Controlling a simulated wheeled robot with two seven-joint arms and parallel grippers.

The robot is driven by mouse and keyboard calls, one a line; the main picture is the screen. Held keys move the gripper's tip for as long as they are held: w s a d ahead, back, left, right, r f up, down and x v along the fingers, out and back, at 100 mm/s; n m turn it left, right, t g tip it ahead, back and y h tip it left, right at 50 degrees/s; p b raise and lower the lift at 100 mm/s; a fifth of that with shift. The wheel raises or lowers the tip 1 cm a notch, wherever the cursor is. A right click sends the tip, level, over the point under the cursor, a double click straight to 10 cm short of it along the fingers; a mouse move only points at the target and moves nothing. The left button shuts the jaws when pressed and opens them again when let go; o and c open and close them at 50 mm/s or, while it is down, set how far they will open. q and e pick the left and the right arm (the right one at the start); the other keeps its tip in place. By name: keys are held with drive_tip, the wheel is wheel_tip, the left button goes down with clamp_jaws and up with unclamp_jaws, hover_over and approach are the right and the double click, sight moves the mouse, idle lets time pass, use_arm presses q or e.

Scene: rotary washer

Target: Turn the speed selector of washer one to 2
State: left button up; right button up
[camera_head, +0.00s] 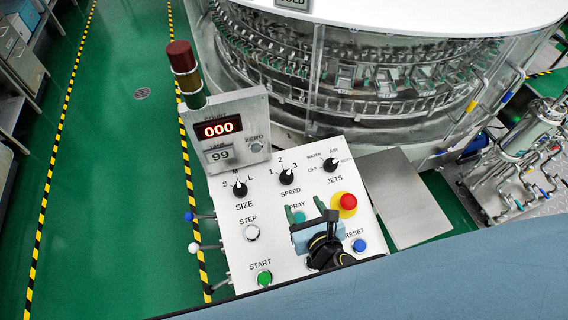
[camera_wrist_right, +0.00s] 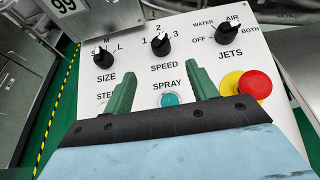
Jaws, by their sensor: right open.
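The speed selector (camera_head: 287,177) is a black knob with a white mark on its upper side, on a white sloped control panel (camera_head: 230,225). Labels 1, 2 and 3 surround its top; which one the mark points at is hard to tell. The knob also shows in the right wrist view (camera_wrist_right: 161,47). My right gripper (camera_head: 309,212) is open and empty, with green fingers, over the spray button area. In the wrist view its fingertips (camera_wrist_right: 161,74) are spread either side of the SPEED label, below the knob and apart from it. My left gripper is out of view.
The size knob (camera_head: 240,188) and jets knob (camera_head: 330,165) flank the selector. A red emergency button (camera_head: 348,201) sits right of my gripper. A display box (camera_head: 228,130) and signal tower (camera_head: 184,72) stand behind. The rotary washer (camera_head: 380,75) is beyond.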

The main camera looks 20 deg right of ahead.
sight(288, 178)
drive_tip(key=shift+w+f, duration=0.1)
drive_tip(key=shift+w, duration=0.15)
drive_tip(key=x, duration=0.4)
drive_tip(key=b+x, duration=0.2)
drive_tip(key=x, duration=0.6)
drive_tip(key=shift+w+f, duration=0.2)
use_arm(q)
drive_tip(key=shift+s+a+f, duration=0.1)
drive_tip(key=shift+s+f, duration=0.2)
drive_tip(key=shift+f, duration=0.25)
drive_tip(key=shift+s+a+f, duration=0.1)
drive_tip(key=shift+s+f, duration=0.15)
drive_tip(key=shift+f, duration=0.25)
